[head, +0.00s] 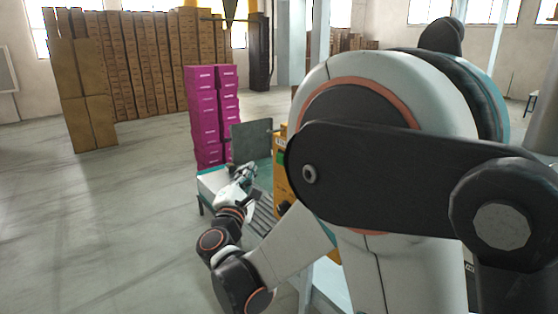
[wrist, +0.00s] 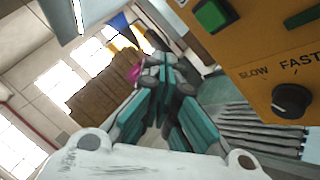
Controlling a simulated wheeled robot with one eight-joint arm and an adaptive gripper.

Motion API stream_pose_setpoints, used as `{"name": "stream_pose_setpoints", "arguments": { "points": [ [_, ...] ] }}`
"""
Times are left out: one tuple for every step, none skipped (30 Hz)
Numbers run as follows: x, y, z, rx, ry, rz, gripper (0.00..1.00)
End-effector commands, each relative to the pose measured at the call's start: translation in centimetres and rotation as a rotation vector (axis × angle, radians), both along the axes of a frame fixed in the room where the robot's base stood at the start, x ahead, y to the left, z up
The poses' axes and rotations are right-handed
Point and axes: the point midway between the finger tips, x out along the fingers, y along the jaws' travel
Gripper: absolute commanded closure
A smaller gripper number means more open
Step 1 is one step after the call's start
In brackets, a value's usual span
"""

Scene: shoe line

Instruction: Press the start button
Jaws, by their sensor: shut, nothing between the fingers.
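A green square button (wrist: 213,15) sits on an orange control box (wrist: 258,50) at the upper right of the wrist view. It is the only button that shows clearly, and I cannot read a label on it. In the head view the orange box (head: 283,165) is mostly hidden behind my arm. My gripper (wrist: 160,70) has teal and grey fingers, shut and empty. Its tips appear left of and below the button in the wrist view, apart from it. In the head view my gripper (head: 245,172) is over the conveyor, left of the box.
A black speed knob (wrist: 292,100) marked SLOW and FAST is on the box below the button. A roller conveyor (head: 264,210) runs beside the box. Magenta boxes (head: 203,115) are stacked behind it, with brown cartons (head: 150,60) farther back. The floor at left is open.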

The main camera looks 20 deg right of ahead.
Motion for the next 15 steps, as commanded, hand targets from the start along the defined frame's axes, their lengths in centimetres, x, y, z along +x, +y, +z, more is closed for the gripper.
{"name": "stream_pose_setpoints", "arguments": {
  "points": [
    [0.2,-0.8,0.0,0.000,0.001,-0.003,1.00],
    [0.3,-1.2,0.0,0.000,0.000,-0.004,1.00],
    [0.5,-1.7,0.0,0.000,0.000,-0.004,1.00],
    [0.6,-2.1,0.0,0.000,0.001,-0.003,1.00],
    [0.8,-2.5,0.0,0.000,0.001,-0.003,1.00],
    [0.9,-3.0,0.0,0.001,0.000,-0.004,1.00],
    [1.0,-3.4,0.0,0.000,0.001,-0.003,1.00],
    [1.1,-3.7,0.0,0.000,0.001,-0.002,1.00],
    [1.3,-4.1,0.0,-0.001,0.000,-0.002,1.00],
    [1.4,-4.4,0.0,-0.001,0.001,-0.004,1.00],
    [1.5,-4.7,0.0,-0.001,0.000,-0.002,1.00],
    [1.6,-4.9,0.0,0.000,0.001,-0.002,1.00],
    [1.7,-5.2,0.0,0.000,0.000,-0.001,1.00],
    [1.7,-5.4,0.0,0.000,0.000,-0.001,1.00],
    [1.8,-5.6,0.0,0.000,0.000,-0.001,1.00]
  ]
}}
